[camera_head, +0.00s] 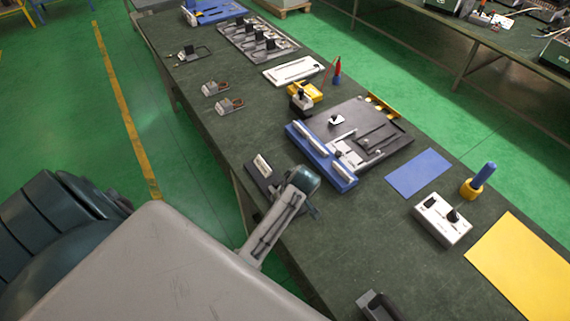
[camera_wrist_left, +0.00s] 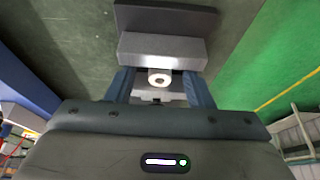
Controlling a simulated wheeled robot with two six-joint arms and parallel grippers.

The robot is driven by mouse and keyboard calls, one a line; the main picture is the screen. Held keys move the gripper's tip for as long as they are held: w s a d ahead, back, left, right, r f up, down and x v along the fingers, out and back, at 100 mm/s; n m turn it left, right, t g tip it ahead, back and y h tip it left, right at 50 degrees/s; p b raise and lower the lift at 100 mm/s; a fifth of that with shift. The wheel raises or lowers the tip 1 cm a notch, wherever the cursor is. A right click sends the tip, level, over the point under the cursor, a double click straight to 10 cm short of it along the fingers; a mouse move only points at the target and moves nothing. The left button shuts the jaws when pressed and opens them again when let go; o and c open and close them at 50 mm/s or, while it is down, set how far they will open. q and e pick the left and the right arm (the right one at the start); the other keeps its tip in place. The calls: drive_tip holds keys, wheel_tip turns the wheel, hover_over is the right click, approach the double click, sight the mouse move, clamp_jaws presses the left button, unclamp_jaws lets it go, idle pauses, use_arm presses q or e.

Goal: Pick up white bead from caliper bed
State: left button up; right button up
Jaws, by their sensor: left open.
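The white bead (camera_wrist_left: 158,78) shows in the left wrist view as a small round piece with a dark centre, at the near face of a light grey block (camera_wrist_left: 150,48). That block lies by a dark plate (camera_wrist_left: 165,17); I take them for the caliper bed, seen in the head view as a dark base with a pale block (camera_head: 262,165). My left gripper (camera_wrist_left: 160,88) is open, one finger on each side of the bead; I cannot tell whether they touch it. In the head view my left gripper (camera_head: 302,182) is beside the bed and the bead cannot be made out.
A blue rail (camera_head: 325,157) and a dark board (camera_head: 375,135) with parts lie just beyond my left gripper. A blue mat (camera_head: 418,172), a white switch box (camera_head: 440,220) and a yellow mat (camera_head: 525,270) lie to the right.

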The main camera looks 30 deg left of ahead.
use_arm(q)
clamp_jaws()
drive_tip(key=shift+r, duration=0.15)
